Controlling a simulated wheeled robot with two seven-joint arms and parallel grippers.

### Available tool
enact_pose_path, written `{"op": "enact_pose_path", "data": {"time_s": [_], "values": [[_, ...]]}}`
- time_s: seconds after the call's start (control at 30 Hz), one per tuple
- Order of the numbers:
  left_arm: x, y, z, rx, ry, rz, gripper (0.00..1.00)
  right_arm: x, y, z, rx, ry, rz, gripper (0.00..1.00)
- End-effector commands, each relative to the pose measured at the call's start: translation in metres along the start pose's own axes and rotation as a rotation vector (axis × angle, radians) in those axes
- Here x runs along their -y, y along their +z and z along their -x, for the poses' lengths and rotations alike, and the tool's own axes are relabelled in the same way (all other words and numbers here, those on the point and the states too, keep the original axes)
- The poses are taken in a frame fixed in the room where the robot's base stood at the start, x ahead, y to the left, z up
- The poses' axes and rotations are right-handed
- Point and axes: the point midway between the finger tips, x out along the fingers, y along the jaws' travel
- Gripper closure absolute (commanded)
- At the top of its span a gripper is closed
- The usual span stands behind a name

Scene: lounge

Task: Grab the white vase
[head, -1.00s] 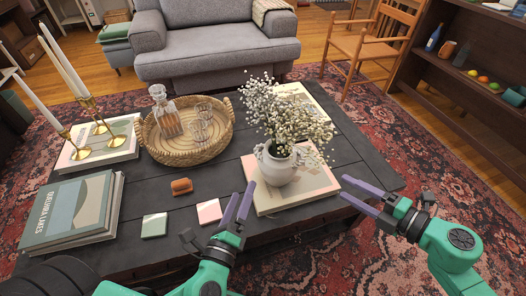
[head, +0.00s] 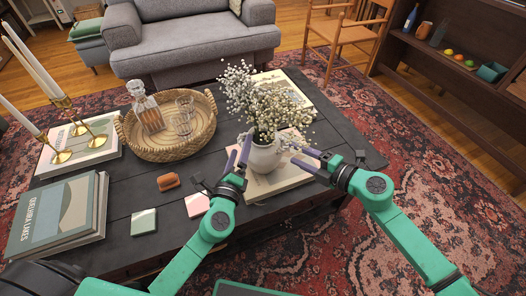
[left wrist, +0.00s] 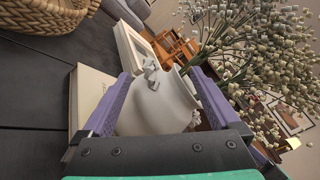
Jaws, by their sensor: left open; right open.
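The white vase (head: 265,155) holds sprays of small white flowers and stands upright on a book (head: 274,182) on the dark table. In the left wrist view the vase (left wrist: 158,105) fills the space between the fingers. My left gripper (head: 238,152) is open, its purple fingers at the vase's left side; in the left wrist view the left gripper (left wrist: 158,100) has a finger on either side of the vase. I cannot tell whether they touch it. My right gripper (head: 306,157) is open at the vase's right side, its fingertips close to the flowers and the vase body.
A wicker tray (head: 205,131) with a decanter (head: 146,108) and glasses stands behind left. Brass candlesticks (head: 72,128) and a stack of books (head: 55,218) are at far left. Coasters (head: 144,221) and a small brown object (head: 168,182) lie in front. A sofa (head: 200,40) is behind.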

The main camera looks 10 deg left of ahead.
Motion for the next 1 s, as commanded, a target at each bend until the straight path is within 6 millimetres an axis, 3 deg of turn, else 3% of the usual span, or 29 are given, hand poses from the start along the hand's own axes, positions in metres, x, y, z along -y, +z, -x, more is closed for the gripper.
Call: {"op": "enact_pose_path", "data": {"time_s": [0.2,0.5,0.63,0.67,0.7,0.77,1.0], "values": [[0.000,0.000,-0.026,0.001,0.000,0.001,0.04,0.000,0.001,-0.026,0.001,0.001,0.000,0.43],[0.000,0.000,-0.029,0.000,0.001,0.000,0.04,0.000,0.000,-0.029,0.001,0.000,0.000,0.43],[0.000,0.000,-0.029,0.000,0.001,0.000,0.53,0.000,0.000,-0.029,0.001,0.000,0.000,0.93],[0.000,0.000,-0.029,0.000,0.001,0.000,0.65,0.000,0.000,-0.029,0.001,0.000,0.000,1.00],[0.000,0.000,-0.029,0.000,0.001,0.000,0.80,0.000,0.000,-0.029,0.001,0.000,0.000,1.00],[-0.001,0.000,-0.029,0.000,0.001,0.000,1.00,0.000,0.000,-0.029,0.001,0.000,0.000,1.00],[-0.001,0.000,-0.029,0.000,0.002,-0.002,1.00,0.000,0.000,-0.029,0.001,0.000,-0.001,1.00]]}}
